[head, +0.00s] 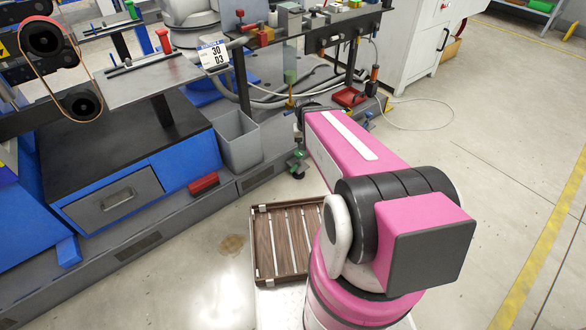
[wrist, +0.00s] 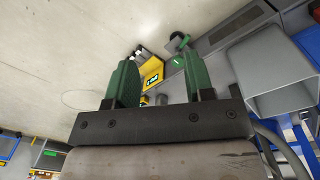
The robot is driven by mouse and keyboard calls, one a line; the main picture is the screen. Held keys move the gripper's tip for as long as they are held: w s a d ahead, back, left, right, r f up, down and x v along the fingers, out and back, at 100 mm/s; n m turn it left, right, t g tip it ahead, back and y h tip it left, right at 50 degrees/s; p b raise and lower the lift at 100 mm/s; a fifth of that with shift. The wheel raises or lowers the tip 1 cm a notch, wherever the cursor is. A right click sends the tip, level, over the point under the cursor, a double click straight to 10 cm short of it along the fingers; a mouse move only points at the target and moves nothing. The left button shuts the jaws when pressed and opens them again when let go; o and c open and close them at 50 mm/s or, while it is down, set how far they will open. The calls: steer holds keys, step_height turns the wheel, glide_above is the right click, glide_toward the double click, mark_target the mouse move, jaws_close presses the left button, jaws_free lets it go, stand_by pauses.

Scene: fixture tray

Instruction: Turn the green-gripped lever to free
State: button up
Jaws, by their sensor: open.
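No lever with a green grip can be made out for certain. A small green upright piece (head: 131,9) shows at the top left of the head view, too small to identify. My gripper (wrist: 160,82) has two green fingers, apart, with nothing between them. In the head view my gripper (head: 297,162) hangs low, beyond my pink arm, to the right of the grey bin. In the wrist view a dark piece with a green strip (wrist: 178,60) lies beyond the fingers; I cannot tell what it is.
A grey open bin (head: 238,140) stands beside a blue cabinet (head: 130,170); the bin is also at the right of the wrist view (wrist: 270,85). A yellow labelled box (wrist: 152,70) is beyond the fingers.

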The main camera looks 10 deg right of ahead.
steer(key=w+a+f+m+h, duration=0.2)
steer(key=w+a+f+m, duration=0.15)
steer(key=w+f, duration=1.35)
steer(key=m+t+h, duration=0.2)
steer(key=m, duration=0.1)
glide_toward(292, 169)
steer(key=x, duration=0.9)
steer(key=shift+w+d+f, duration=0.1)
steer(key=shift+w+f, duration=0.1)
steer(key=shift+w, duration=0.05)
jaws_close()
